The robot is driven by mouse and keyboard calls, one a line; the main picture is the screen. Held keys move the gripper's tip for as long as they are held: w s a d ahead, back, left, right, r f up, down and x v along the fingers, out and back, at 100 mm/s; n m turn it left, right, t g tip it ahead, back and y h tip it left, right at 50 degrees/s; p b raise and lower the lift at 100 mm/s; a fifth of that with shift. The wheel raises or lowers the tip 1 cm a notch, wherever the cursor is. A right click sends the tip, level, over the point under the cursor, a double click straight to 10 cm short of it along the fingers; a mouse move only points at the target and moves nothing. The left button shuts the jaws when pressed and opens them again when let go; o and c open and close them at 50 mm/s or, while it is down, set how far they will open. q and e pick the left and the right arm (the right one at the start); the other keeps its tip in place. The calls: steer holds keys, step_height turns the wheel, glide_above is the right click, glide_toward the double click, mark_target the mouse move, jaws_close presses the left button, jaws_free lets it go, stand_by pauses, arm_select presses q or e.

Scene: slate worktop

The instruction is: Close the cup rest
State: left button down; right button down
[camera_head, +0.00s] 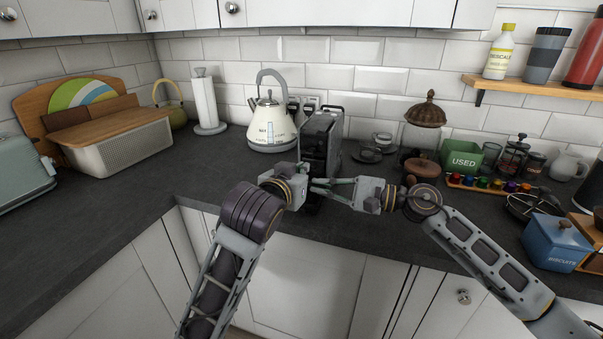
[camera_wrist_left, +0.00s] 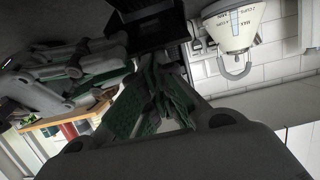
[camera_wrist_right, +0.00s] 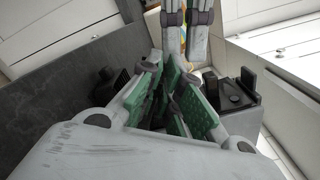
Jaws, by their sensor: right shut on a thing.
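The dark coffee machine (camera_head: 322,140) stands on the worktop by the back wall, and its black underside part shows in the left wrist view (camera_wrist_left: 150,25). A black piece at its lower front, which looks like the cup rest (camera_head: 313,206), is mostly hidden by my grippers. My right gripper (camera_head: 322,188) reaches in from the right and is shut at the machine's front. Dark material shows between its green pads (camera_wrist_right: 168,100), seemingly the cup rest. My left gripper (camera_head: 308,180) is close beside it. Its green pads (camera_wrist_left: 155,95) are near each other; any gap is unclear.
A cream kettle (camera_head: 271,122) stands left of the machine. A wooden-lidded bin (camera_head: 110,150) is farther left. To the right are a wooden pot (camera_head: 422,167), a green box (camera_head: 462,154), a capsule rack (camera_head: 488,186) and a blue biscuit tin (camera_head: 553,243).

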steer(key=shift+w+d+r, duration=0.15)
steer(key=shift+w+r, duration=0.05)
steer(key=shift+r, duration=0.1)
steer(key=c, duration=1.9)
jaws_free()
steer(key=shift+r, duration=0.1)
steer(key=shift+s+d, duration=0.1)
steer(key=shift+s, duration=0.05)
steer(key=shift+v, duration=3.1)
steer(key=shift+f+v, duration=0.2)
steer(key=shift+v, duration=2.5)
